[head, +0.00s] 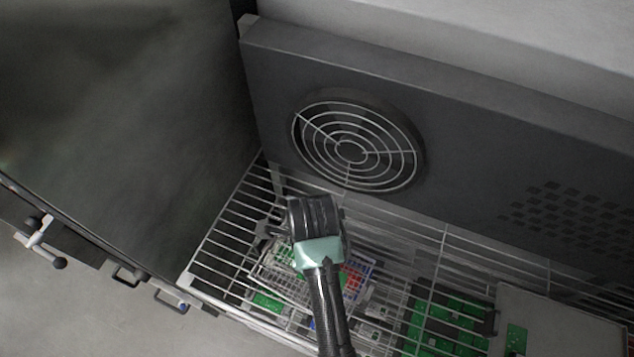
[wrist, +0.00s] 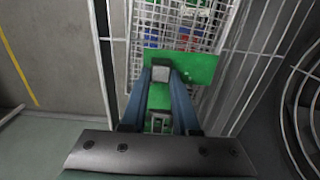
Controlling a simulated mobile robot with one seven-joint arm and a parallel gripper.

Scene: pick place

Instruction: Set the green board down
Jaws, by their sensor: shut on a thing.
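The green board (wrist: 203,66) is in the middle of the wrist view, with a grey block (wrist: 161,74) on it between my fingertips. My gripper (wrist: 161,68) is shut on the board, and its two blue fingers reach in from below. In the head view my arm's dark end covers the fingertips, and I cannot tell the held board from other green parts there. A white wire basket (wrist: 134,42) lies beyond the board in the wrist view. I cannot tell whether the board touches it.
A wire rack (head: 215,245) runs across the lower head view. A dark panel with a round fan grille (head: 352,152) stands behind it. More green boards (head: 450,322) and a grey flat box (head: 560,325) are at lower right. A dark wall closes the left.

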